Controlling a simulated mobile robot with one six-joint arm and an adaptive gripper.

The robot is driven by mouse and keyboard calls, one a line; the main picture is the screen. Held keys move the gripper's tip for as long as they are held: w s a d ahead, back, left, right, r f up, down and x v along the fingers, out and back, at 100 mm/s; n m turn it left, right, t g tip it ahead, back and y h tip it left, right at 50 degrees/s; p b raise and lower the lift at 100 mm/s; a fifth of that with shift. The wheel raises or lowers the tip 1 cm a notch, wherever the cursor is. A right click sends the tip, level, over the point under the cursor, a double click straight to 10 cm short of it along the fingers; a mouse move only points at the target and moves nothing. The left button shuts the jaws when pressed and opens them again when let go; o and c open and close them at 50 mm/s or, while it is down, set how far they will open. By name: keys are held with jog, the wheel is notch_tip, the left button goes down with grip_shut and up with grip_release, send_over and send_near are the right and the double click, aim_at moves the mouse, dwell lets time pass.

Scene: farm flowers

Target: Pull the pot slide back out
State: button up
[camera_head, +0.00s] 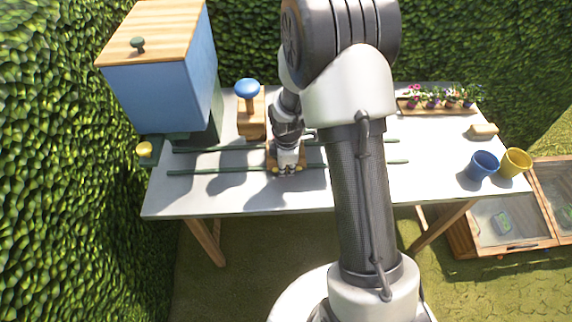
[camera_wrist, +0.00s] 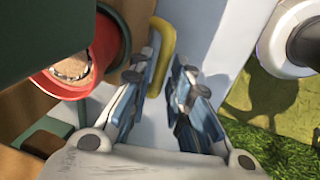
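My gripper (camera_head: 288,168) is low over the table at the wooden pot slide (camera_head: 270,156), which sits between two green rails. In the wrist view my gripper (camera_wrist: 168,72) has its blue-padded fingers apart. A yellow handle (camera_wrist: 166,38) shows at the fingertips, partly behind the left finger; I cannot tell whether they touch. A red pot (camera_wrist: 106,52) with grainy fill lies left of the fingers, partly covered by a dark green part. The gripper hides most of the slide and pot in the head view.
A blue box (camera_head: 160,85) with a wooden lid and yellow knob (camera_head: 145,150) stands at the left. A wooden block with a blue knob (camera_head: 247,88) is behind the rails. A flower tray (camera_head: 430,108), blue cup (camera_head: 482,166) and yellow cup (camera_head: 515,163) are right. The front table strip is clear.

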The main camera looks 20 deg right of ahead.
jog(key=shift+o, duration=1.1)
notch_tip(320, 180, up, 12)
jog(key=s, duration=0.2)
jog(key=shift+a, duration=0.35)
jog(key=shift+s+f, duration=0.1)
